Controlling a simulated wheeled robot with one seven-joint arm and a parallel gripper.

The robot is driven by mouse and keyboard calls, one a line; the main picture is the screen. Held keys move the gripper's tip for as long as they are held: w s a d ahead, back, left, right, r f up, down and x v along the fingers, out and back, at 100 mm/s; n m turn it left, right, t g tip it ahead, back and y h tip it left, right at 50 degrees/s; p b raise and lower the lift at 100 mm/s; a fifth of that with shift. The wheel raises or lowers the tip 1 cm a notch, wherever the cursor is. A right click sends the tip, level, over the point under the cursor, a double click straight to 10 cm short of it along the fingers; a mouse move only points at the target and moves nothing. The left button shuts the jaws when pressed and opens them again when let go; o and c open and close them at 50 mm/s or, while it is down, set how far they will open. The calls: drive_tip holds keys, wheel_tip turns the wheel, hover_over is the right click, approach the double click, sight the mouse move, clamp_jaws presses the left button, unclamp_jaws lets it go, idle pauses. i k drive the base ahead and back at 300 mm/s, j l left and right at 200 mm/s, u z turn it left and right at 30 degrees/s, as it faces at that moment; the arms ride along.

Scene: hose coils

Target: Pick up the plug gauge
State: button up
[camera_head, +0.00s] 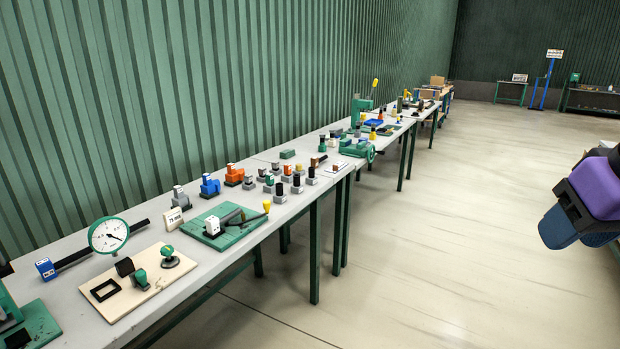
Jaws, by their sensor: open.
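I cannot tell for certain which item is the plug gauge. Several small grey blocks topped with dark cylinders, possibly plug gauges in stands (296,186), are grouped on the near bench (140,222). My gripper (572,232), purple and dark blue, shows partly at the right edge. It is over the open floor, well apart from the bench, and no object shows in it.
A round dial gauge (109,235) and a cream board (140,283) with small parts lie at the bench's near end. Orange and blue blocks (211,186) stand toward the wall. More benches continue behind. The floor (440,230) right of the bench is clear.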

sight(269, 180)
drive_tip(key=i+l+u, duration=0.35)
drive_tip(key=i+l, duration=0.2)
drive_tip(key=i, duration=0.3)
drive_tip(key=i+l+u, duration=0.3)
drive_tip(key=i+l, duration=0.5)
drive_tip(key=i+l+u, duration=0.5)
drive_tip(key=l, duration=0.2)
drive_tip(key=l+u, duration=0.25)
drive_tip(key=i+l, duration=0.05)
drive_tip(key=l, duration=0.05)
